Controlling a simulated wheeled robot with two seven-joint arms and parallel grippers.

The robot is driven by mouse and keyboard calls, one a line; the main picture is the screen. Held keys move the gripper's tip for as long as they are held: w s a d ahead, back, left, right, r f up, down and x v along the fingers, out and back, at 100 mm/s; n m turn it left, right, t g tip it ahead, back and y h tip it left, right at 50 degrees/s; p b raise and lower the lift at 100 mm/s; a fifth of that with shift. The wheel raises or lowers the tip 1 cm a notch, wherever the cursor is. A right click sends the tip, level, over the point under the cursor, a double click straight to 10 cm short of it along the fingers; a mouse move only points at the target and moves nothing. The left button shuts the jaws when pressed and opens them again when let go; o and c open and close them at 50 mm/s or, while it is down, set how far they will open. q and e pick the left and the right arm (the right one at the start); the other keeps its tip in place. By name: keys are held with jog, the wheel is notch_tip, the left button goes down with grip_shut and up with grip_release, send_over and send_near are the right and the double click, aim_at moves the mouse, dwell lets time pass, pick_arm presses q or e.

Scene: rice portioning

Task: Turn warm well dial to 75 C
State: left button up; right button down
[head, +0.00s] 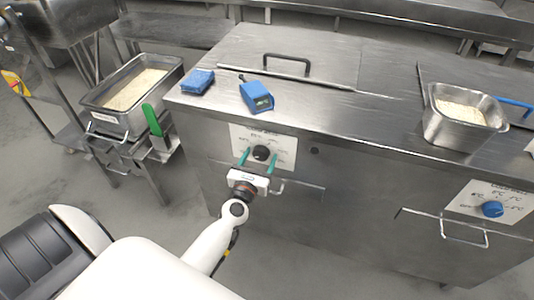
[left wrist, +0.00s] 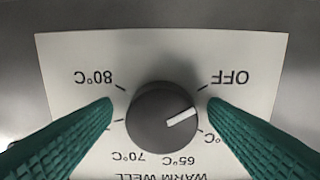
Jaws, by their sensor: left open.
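The warm well dial (head: 261,153) is a dark round knob on a white label plate (head: 287,143) on the front of the steel counter. It fills the middle of the left wrist view (left wrist: 150,106), where the lettering is upside down. Its white pointer (left wrist: 182,117) points right, between the OFF tick and a partly hidden °C mark. 80°C, 70°C and 65°C are readable; the 75°C lettering is not visible. My left gripper (head: 258,158) is open, its green fingers on either side of the dial with small visible gaps. My right gripper is not in view.
A second panel with a blue dial (head: 492,209) is at the right. On the counter are a blue cloth (head: 197,82), a blue device (head: 257,97) and a steel pan of rice (head: 433,129). A larger rice pan (head: 168,80) stands left. Drawer handles protrude below the dials.

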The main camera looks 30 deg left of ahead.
pick_arm(q)
jog(key=shift+s+r, duration=0.1)
jog(key=c, duration=1)
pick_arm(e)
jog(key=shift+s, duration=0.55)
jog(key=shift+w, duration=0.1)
